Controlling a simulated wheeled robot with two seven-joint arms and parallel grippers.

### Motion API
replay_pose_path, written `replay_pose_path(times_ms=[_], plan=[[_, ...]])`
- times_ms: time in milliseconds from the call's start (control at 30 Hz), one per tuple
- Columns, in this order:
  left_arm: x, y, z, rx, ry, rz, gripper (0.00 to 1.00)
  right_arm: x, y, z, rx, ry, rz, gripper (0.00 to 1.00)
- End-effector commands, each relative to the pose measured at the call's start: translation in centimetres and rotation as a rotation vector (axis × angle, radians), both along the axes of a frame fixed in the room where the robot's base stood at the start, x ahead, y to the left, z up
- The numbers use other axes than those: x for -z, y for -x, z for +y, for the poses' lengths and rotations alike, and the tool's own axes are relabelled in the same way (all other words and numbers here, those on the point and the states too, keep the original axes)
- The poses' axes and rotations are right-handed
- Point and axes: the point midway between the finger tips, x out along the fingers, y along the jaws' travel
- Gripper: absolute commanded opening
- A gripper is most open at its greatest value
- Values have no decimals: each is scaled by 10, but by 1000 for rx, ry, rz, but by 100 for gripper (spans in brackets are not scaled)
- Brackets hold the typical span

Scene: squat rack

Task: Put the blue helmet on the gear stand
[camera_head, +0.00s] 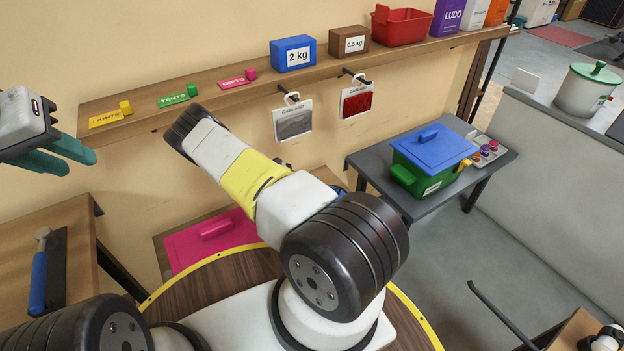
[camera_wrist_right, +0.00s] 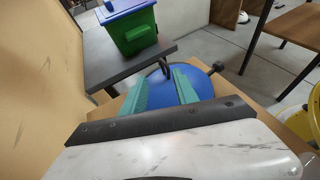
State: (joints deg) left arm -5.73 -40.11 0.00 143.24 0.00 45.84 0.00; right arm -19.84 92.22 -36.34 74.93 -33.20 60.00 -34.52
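The blue helmet (camera_wrist_right: 160,98) shows as a rounded blue surface in the right wrist view, partly covered by the fingers. My right gripper (camera_wrist_right: 160,79) has its two teal fingers apart over it, with blue showing between them and beyond the right finger; contact cannot be told. In the head view my own arm hides the right gripper and most of this area; only a sliver of blue (camera_head: 340,188) shows behind it. My left gripper (camera_head: 70,156) is at the far left, open and empty, in the air. I cannot pick out the gear stand with certainty.
A green bin (camera_head: 421,177) with a blue lid stands on a grey table (camera_head: 378,160). A wall shelf (camera_head: 235,88) carries labels, weight boxes and a red crate (camera_head: 400,27). Two packets hang below it. A pink object (camera_head: 212,240) lies low behind my arm.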

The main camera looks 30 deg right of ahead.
Motion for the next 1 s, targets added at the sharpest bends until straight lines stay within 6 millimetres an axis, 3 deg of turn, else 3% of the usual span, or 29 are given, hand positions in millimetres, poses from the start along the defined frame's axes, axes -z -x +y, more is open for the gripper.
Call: replay_pose_path(times_ms=[500,767,800,967,1000], plan=[[0,0,0,0,0,0,29,20,27,-58,0,1,0,36],[0,0,0,0,0,0,29,22,28,-61,-1,0,0,36],[0,0,0,0,0,0,29,22,28,-61,-1,0,0,34],[0,0,0,0,0,0,29,22,28,-61,-1,0,0,2],[0,0,0,0,0,0,29,22,28,-61,-1,0,0,0]])
